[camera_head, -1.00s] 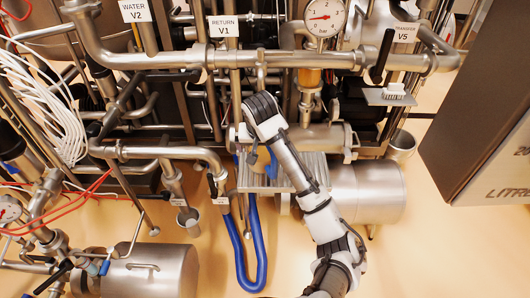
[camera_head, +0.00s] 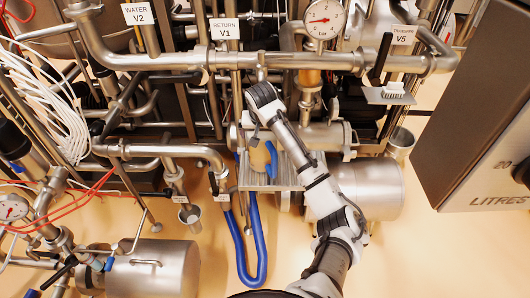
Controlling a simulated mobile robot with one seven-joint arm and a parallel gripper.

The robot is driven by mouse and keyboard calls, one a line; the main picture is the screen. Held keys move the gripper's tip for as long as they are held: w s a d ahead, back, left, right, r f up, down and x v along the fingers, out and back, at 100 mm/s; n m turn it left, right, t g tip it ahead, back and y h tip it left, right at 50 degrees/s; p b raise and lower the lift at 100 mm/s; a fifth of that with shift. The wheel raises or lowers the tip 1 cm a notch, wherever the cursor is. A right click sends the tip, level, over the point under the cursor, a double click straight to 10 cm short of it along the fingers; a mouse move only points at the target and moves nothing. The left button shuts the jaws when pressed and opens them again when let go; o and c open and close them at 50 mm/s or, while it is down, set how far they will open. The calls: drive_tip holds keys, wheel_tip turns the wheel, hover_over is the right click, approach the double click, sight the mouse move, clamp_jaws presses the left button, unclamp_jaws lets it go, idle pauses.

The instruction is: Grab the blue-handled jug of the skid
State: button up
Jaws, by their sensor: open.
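The jug (camera_head: 259,158) is a small tan vessel with a blue handle (camera_head: 272,160) on its right side. It stands upright on the ribbed metal shelf (camera_head: 286,178) of the skid, below the middle of the pipework. My arm reaches up from the bottom of the view and bends over at the top. My gripper (camera_head: 251,130) hangs just above and slightly left of the jug, open and empty. The fingers are small and partly hidden by my wrist, and I see no clear grip on the jug. The jug's upper edge is close to the gripper.
Pipes run behind and above the shelf, with a pressure gauge (camera_head: 322,19) at the top. A blue hose (camera_head: 262,245) loops down left of my arm. A steel cylinder (camera_head: 368,190) lies at the right. A grey cabinet (camera_head: 475,120) stands far right. Open floor lies in front.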

drive_tip(key=c, duration=1.9)
drive_tip(key=shift+b, duration=0.4)
